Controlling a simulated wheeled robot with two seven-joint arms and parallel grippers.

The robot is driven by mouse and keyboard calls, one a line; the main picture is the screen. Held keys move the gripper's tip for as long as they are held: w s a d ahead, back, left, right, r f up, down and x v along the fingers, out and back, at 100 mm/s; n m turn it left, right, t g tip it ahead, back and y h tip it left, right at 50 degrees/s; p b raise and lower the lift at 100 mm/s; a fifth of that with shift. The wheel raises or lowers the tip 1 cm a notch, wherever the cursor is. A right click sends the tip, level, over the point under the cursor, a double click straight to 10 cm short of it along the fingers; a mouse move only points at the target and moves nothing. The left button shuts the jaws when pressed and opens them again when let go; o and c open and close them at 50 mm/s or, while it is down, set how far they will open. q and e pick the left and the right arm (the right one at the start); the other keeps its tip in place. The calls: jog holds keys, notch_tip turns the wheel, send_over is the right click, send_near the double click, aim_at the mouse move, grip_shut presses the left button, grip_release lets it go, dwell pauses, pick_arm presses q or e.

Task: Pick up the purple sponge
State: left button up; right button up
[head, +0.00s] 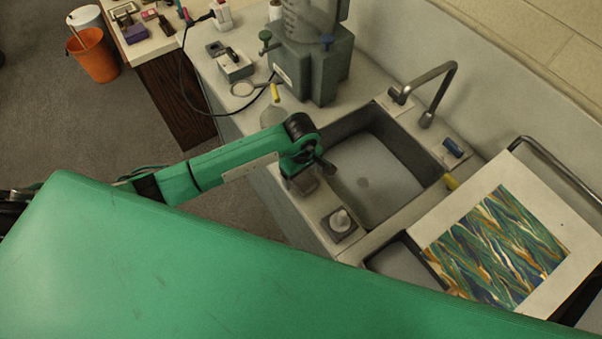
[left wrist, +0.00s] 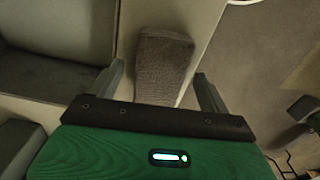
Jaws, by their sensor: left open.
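A dull purple-grey, rough-textured block that looks like the sponge (head: 304,186) lies on the counter at the left edge of the sink, partly hidden under my left gripper (head: 309,170). In the left wrist view the sponge (left wrist: 162,60) lies between the two fingers of my left gripper (left wrist: 158,82), with a gap on each side. The fingers are open and empty. Its near end is hidden behind the gripper body. My right gripper is not in view.
The sink basin (head: 375,185) lies right of the sponge. A faucet (head: 430,95) and a marbled print (head: 500,245) are to the right. A more vivid purple block (head: 135,34) lies on the far table.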

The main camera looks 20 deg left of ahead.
pick_arm(q)
jog(key=shift+f, duration=0.55)
jog(key=c, duration=0.8)
jog(key=shift+o, duration=0.2)
jog(key=shift+r, duration=0.1)
